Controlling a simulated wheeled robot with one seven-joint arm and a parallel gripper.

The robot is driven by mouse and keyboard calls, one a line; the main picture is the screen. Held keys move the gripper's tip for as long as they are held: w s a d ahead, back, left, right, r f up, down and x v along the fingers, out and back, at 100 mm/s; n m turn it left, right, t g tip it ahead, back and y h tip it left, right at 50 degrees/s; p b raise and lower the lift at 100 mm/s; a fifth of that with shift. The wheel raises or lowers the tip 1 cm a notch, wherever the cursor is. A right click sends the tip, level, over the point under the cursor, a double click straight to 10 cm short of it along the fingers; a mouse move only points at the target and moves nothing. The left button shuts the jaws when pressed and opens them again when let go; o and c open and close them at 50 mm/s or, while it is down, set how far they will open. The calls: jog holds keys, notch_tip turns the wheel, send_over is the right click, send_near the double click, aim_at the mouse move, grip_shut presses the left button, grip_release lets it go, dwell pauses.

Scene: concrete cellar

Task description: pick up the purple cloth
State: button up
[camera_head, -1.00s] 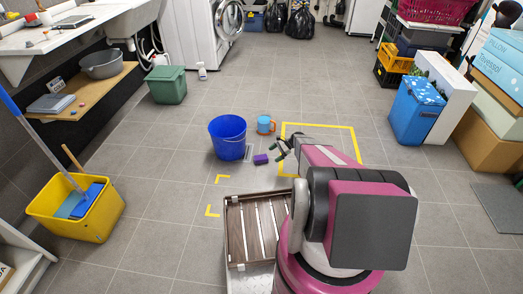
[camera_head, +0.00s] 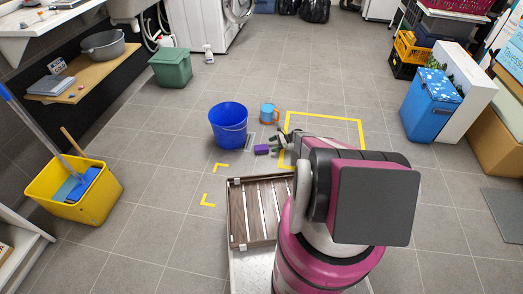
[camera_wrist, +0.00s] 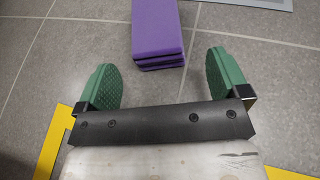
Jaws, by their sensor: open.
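The purple cloth (camera_wrist: 157,35) looks like a folded, layered stack lying on the grey tile floor. In the head view the purple cloth (camera_head: 261,149) lies just right of the blue bucket (camera_head: 228,124), near the tip of my arm. My gripper (camera_wrist: 160,78) is open, with a green pad on each side, and nothing is between the pads. The cloth lies ahead of the pads, about midway between them in the picture, and its far end is cut off by the frame's top edge. In the head view my gripper (camera_head: 276,145) is low, right beside the cloth.
A yellow tape square (camera_head: 362,140) marks the floor at right. A wooden slatted crate (camera_head: 236,210) is in front of me. A yellow mop bucket (camera_head: 75,190) stands at left. Floor between is clear.

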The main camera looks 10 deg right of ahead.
aim_at(267, 146)
jog(key=x, duration=0.5)
jog(key=shift+r, duration=0.1)
jog(key=c, duration=1)
jog(key=shift+s+r, duration=0.1)
jog(key=shift+r, duration=0.5)
jog(key=r, duration=0.1)
jog(key=a+r, duration=0.1)
jog(key=r, duration=0.1)
jog(key=shift+s+r, duration=0.15)
jog(key=shift+r, duration=0.15)
jog(key=s+a+r, duration=0.2)
jog(key=a+r, duration=0.4)
jog(key=a, duration=0.4)
jog(key=shift+a, duration=0.25)
